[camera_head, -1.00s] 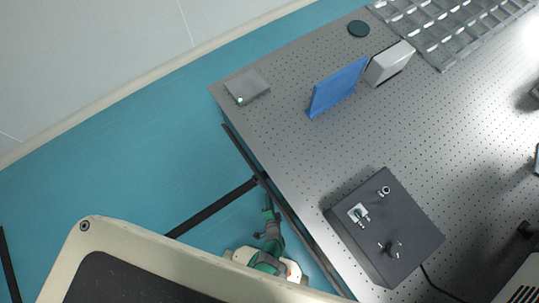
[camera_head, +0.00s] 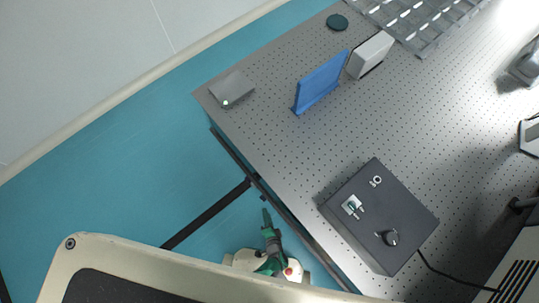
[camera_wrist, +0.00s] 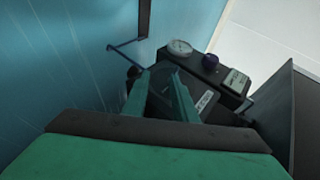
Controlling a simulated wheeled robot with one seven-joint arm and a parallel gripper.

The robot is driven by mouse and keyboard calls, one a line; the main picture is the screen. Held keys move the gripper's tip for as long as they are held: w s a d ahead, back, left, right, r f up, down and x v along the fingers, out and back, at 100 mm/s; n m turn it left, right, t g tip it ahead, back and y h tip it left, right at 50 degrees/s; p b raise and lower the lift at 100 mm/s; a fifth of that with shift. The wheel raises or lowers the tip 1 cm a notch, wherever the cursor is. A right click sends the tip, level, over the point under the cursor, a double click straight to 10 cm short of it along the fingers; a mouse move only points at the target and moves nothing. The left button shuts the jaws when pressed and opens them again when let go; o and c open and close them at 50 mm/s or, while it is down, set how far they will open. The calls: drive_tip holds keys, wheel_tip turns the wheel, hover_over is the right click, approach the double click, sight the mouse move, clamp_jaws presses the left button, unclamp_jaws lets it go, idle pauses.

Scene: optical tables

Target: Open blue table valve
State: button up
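I cannot tell for sure which part is the blue table valve. My gripper (camera_wrist: 163,73) points towards this device; its two teal fingers stand apart with a gap between them. Nothing shows held, and the fingertips overlap the device in the picture, so contact cannot be told. In the head view my gripper (camera_head: 267,220) is low beside the table's left edge, and the gauge device cannot be made out.
The grey perforated table (camera_head: 285,150) bears a dark control box (camera_head: 365,245) with a knob, a blue upright plate (camera_head: 322,82), a white box (camera_head: 371,54) and a grey plate (camera_head: 232,89). A dark support bar (camera_head: 207,215) runs beneath its edge. Blue floor is open at left.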

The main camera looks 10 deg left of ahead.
drive_tip(key=shift+s+d, duration=0.4)
drive_tip(key=shift+s, duration=0.4)
drive_tip(key=shift+s+d, duration=0.35)
drive_tip(key=shift+s, duration=0.45)
drive_tip(key=shift+s+d, duration=0.4)
drive_tip(key=shift+s, duration=0.4)
